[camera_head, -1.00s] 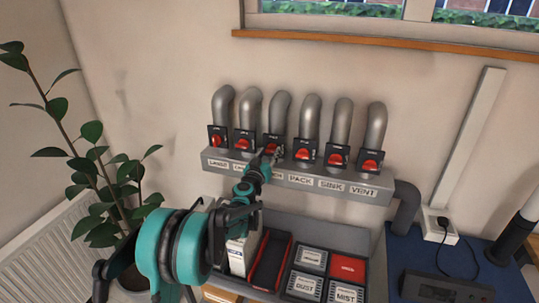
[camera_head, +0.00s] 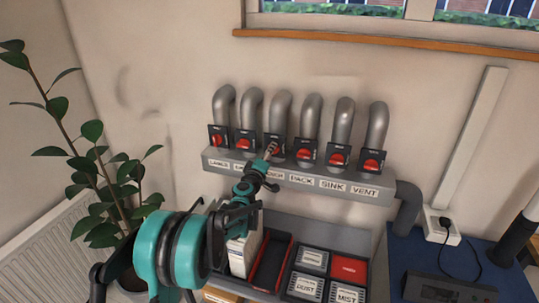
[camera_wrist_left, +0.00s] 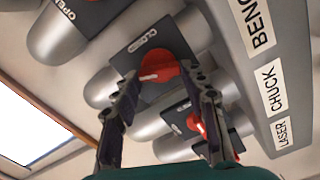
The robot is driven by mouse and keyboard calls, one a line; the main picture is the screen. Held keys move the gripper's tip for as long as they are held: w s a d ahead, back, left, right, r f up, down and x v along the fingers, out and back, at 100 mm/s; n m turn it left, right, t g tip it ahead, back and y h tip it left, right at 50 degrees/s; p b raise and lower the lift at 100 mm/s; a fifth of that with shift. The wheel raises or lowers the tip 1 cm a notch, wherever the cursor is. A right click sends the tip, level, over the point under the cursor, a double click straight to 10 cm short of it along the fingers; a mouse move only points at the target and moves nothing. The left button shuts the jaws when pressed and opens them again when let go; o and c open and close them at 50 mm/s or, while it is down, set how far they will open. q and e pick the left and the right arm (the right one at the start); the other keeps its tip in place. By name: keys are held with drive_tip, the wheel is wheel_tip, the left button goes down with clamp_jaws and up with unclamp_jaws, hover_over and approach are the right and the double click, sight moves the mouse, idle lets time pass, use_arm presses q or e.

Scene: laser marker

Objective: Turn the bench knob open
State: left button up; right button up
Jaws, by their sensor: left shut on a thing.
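The bench knob is a red dial with a white mark, on a dark square plate, third from the left in the row; it shows between my fingers in the left wrist view (camera_wrist_left: 160,68), and its plate reads CLOSED above it. In the head view the knob (camera_head: 277,152) is partly hidden by my fingers. My left gripper (camera_head: 270,149) reaches up to it from below and is shut on it; its two dark fingers (camera_wrist_left: 160,88) lie on either side of the knob. The knob's exact turn angle is hard to read. My right gripper is not in view.
Similar red knobs with grey pipes stand close on both sides, such as the chuck knob (camera_head: 244,143) and pack knob (camera_head: 305,153). A grey labelled manifold (camera_head: 215,155) runs below. Under it are a tray with boxes (camera_head: 348,268); a plant (camera_head: 90,160) stands left.

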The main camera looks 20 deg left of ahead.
use_arm(q)
drive_tip(key=shift+f+n, duration=0.15)
drive_tip(key=shift+n, duration=2.15)
drive_tip(key=o, duration=1.2)
drive_tip(key=shift+c, duration=0.2)
drive_tip(key=s, duration=1.2)
drive_tip(key=shift+a, duration=0.25)
